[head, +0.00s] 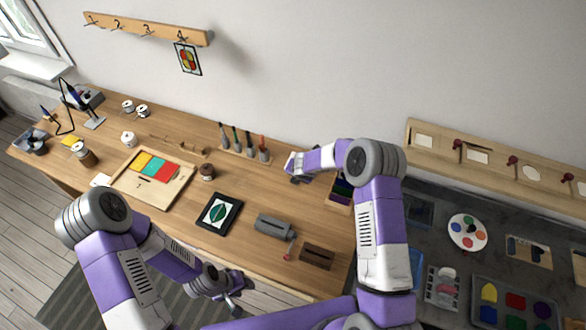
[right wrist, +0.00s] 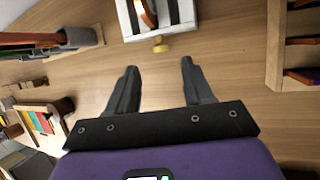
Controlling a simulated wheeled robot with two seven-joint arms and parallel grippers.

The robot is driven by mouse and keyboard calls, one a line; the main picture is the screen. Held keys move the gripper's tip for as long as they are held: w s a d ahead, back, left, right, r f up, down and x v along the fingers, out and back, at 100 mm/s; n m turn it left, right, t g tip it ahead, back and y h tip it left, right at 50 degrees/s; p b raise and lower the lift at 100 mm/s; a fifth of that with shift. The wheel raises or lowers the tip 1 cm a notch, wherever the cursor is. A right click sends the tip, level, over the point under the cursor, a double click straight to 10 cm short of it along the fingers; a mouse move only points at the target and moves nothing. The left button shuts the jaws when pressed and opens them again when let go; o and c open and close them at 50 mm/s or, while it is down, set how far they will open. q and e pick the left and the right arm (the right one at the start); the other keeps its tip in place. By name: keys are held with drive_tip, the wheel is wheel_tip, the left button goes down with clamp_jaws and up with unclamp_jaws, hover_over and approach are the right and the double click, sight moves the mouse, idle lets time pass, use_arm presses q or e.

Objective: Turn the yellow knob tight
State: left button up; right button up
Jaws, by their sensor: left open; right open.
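The yellow knob (right wrist: 160,46) shows in the right wrist view, on the near side of a white frame-like fixture (right wrist: 129,22) cut off by the top edge. My right gripper (right wrist: 156,80) is open and empty, its fingertips short of the knob and apart from it, with the knob roughly between their lines. In the head view my right gripper (head: 299,179) is over the back of the bench, largely covered by its own arm, and the knob cannot be made out. My left gripper (head: 230,298) is open and empty at the bench's front edge.
In the head view, a rack of upright tools (head: 246,153) stands left of my right gripper. A framed leaf panel (head: 219,212), a grey cylindrical tool (head: 275,227) and a dark brown block (head: 317,254) lie nearer the front. Bare wood surrounds the knob's fixture in the wrist view.

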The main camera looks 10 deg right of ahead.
drive_tip(key=x, duration=0.6)
drive_tip(key=shift+s+f+p, duration=0.15)
drive_tip(key=shift+f+p, duration=0.1)
drive_tip(key=shift+p, duration=0.15)
drive_tip(key=shift+f, duration=0.1)
clamp_jaws()
drive_tip(key=b, duration=0.4)
drive_tip(key=shift+f+t+y, duration=0.1)
drive_tip(key=shift+t+y, duration=0.2)
drive_tip(key=shift+y, duration=0.1)
drive_tip(key=shift+d+b, duration=0.1)
drive_tip(key=shift+b, duration=0.65)
